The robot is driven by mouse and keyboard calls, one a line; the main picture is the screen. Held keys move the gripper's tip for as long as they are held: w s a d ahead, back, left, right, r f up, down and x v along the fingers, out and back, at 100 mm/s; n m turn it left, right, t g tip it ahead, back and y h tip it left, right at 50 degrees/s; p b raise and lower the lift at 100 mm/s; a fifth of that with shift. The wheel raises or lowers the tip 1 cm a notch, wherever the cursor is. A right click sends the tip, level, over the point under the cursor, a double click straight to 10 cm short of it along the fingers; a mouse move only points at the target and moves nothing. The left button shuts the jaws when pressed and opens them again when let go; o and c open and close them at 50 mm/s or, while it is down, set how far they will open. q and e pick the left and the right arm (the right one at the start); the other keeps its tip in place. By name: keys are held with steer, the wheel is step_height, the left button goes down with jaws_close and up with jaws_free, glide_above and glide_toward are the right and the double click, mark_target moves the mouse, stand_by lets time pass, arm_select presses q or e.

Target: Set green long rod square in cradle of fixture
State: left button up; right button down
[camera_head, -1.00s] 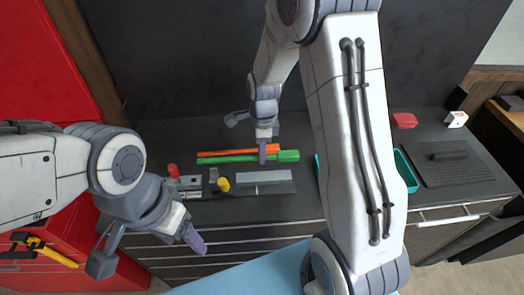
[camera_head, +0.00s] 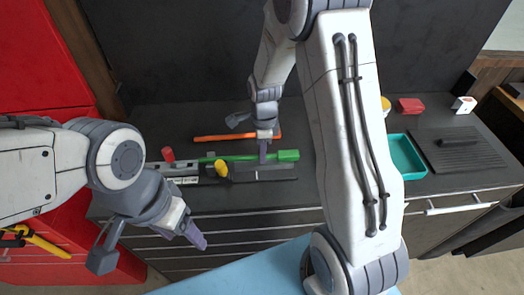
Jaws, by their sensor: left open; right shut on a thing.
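The green long rod (camera_head: 284,156) lies roughly left to right in the picture, with a thick block at its right end. My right gripper (camera_head: 262,153) is shut on it right of its middle. The fixture (camera_head: 183,168) on the counter has grey blocks, a red knob (camera_head: 168,154), a yellow knob (camera_head: 221,168) and a flat plate (camera_head: 275,175). The rod appears above or at the fixture's back edge; I cannot tell whether it touches the cradle. Its left end passes behind the yellow knob. My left gripper (camera_head: 194,237) is open and empty, in front of the counter.
An orange rod (camera_head: 222,138) lies behind the green one. A teal tray (camera_head: 405,155), a dark ribbed mat (camera_head: 455,150), a red box (camera_head: 408,106) and a white box (camera_head: 463,104) are at the right. My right arm hides the counter's middle right.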

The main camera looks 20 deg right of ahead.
steer(key=shift+f, duration=0.25)
stand_by(0.6)
steer(key=c, duration=0.7)
jaws_free()
step_height(320, 180, up, 10)
steer(key=b, duration=0.2)
steer(key=s+a+r+n, duration=0.3)
steer(key=s+a+n, duration=0.85)
steer(key=n, duration=0.25)
steer(key=s+a+f+n+b, duration=0.1)
steer(key=s+a+n, duration=0.1)
steer(key=s+n, duration=1)
steer(key=n, duration=0.2)
steer(key=shift+s+a+f+n+y, duration=0.15)
steer(key=shift+a+n+y, duration=0.15)
steer(key=shift+y, duration=0.1)
